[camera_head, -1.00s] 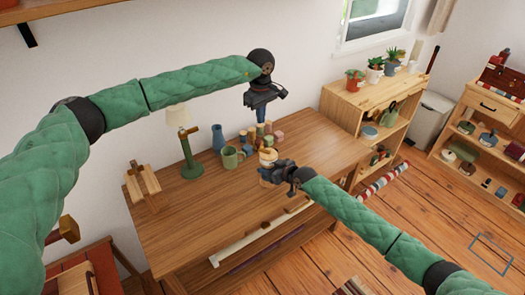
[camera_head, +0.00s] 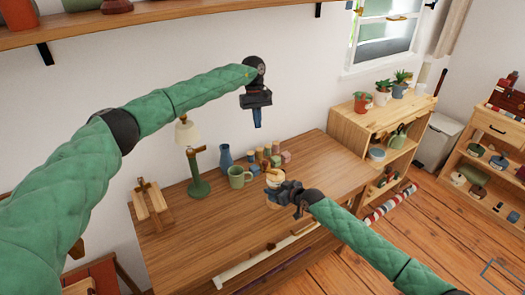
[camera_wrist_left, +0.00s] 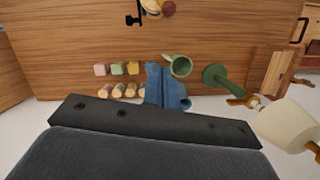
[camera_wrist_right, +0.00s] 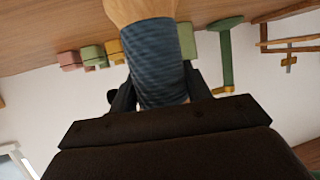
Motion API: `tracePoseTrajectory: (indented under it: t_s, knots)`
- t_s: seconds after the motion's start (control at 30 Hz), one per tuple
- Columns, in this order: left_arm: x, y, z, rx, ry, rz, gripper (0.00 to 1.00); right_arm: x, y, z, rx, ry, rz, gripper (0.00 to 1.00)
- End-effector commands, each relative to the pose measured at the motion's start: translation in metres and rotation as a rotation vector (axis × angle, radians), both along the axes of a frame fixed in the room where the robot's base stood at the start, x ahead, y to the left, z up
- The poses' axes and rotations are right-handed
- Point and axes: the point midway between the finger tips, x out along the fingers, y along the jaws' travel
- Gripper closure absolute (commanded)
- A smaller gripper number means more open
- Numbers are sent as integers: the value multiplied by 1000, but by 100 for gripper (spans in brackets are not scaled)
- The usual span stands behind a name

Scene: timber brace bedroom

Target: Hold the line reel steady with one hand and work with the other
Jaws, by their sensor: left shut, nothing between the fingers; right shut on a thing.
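The line reel (camera_head: 273,178) stands on the wooden table near its front right part, a pale wooden piece with a tan top. In the right wrist view it shows blue line (camera_wrist_right: 158,68) wound below a wooden end. My right gripper (camera_head: 290,190) is shut on the reel from the right; its dark fingers sit on both sides of the blue winding. My left gripper (camera_head: 258,118) is in the air above the table's back part, apart from the reel.
On the table (camera_head: 180,240) stand a green lamp (camera_head: 197,186), blue vase (camera_head: 226,158), green mug (camera_head: 237,177), several small coloured blocks (camera_head: 265,156) and a wooden stand (camera_head: 152,203). A plant shelf (camera_head: 360,120) adjoins the right. The front left tabletop is clear.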

Motion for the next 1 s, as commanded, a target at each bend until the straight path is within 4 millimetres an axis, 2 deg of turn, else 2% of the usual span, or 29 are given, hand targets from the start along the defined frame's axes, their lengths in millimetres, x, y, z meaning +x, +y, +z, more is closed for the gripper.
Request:
tracePoseTrajectory:
  t_s: [0.27,0.73,1.0]
  knots:
    - [-6,-2,-24,-2,0,-15,100,0,0,0,0,0,0,82]
    - [-23,-9,-99,-2,0,-14,100,0,0,0,0,0,0,82]
    - [-50,-19,-102,-2,-2,-14,100,0,0,0,0,0,0,82]
